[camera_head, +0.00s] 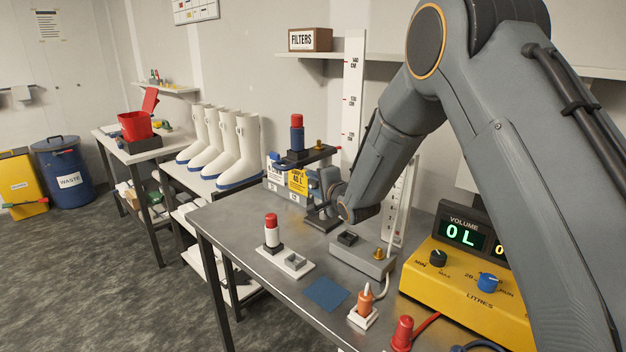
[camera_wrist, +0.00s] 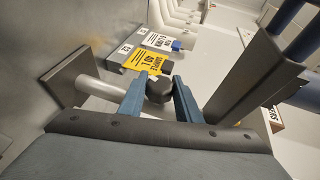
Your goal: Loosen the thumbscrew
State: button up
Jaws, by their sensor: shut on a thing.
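The thumbscrew (camera_wrist: 158,91) is a dark round knob on the pale post (camera_wrist: 98,88) of a stand, seen in the wrist view. My gripper (camera_wrist: 158,84) has its two blue fingers on either side of the knob and is shut on it. In the head view my gripper (camera_head: 322,184) is at the stand, above its dark base (camera_head: 322,224), and hides the knob and most of the post. A dark clamp arm (camera_head: 320,153) sits on the upper part of the stand. It carries a blue cylinder with a red top (camera_head: 297,137).
On the bench are a red-and-white bottle (camera_head: 272,232), a grey block (camera_head: 362,257), a blue mat (camera_head: 326,293) and a yellow volume console (camera_head: 462,290). White boots (camera_head: 243,150) stand at left.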

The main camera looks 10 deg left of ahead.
aim_at(316, 183)
jog(key=shift+n+g+h+p, duration=0.3)
jog(key=shift+g+h+p, duration=0.4)
jog(key=shift+h+p, duration=0.15)
jog(key=shift+f, duration=0.1)
jog(key=o, duration=1.1)
jog(key=shift+c, duration=0.2)
jog(key=shift+s, duration=0.1)
jog(key=shift+b+v, duration=1.1)
jog(key=shift+v, duration=2.8)
